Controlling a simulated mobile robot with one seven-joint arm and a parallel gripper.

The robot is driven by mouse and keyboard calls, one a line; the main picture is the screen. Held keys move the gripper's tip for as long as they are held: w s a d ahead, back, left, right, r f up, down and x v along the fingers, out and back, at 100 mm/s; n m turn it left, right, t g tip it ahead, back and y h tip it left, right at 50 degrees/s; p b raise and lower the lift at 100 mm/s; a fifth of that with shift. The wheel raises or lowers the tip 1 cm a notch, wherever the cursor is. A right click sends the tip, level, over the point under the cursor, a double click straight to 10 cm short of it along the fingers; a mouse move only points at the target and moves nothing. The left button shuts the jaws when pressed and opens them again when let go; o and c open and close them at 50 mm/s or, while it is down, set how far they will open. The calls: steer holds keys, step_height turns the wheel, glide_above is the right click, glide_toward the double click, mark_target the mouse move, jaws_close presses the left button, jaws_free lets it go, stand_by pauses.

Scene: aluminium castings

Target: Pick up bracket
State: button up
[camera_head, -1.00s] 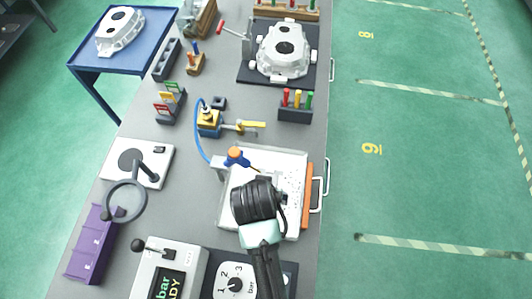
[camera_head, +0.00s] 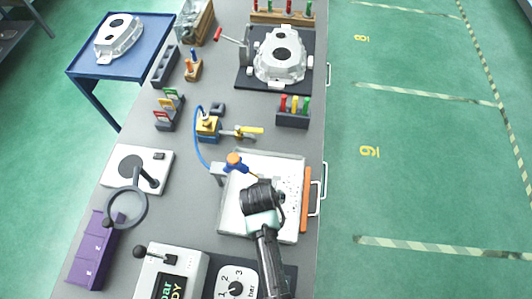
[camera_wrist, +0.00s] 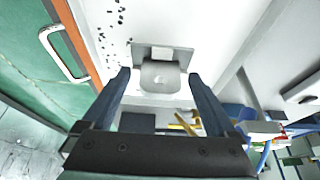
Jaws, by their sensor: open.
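The bracket (camera_wrist: 160,76) is a grey metal part with a flat plate and a rounded tab with a hole. It shows in the wrist view on the white tray (camera_wrist: 205,22), between and just beyond my fingertips. My gripper (camera_wrist: 158,72) is open, with one dark finger on each side of the bracket; I cannot tell whether either touches it. In the head view my wrist hangs over the white tray (camera_head: 234,213) and hides the bracket and my fingertips.
Dark specks lie on the tray, which has an orange bar (camera_head: 306,200) on its right side. A blue-and-orange nozzle (camera_head: 236,162) stands at its upper left edge. A yellow-handled valve fixture (camera_head: 209,128) and a tool rack (camera_head: 293,111) stand behind. A gauge box (camera_head: 236,284) is in front.

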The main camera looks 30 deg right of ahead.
jaws_close()
stand_by(0.5)
steer(key=shift+r, duration=0.15)
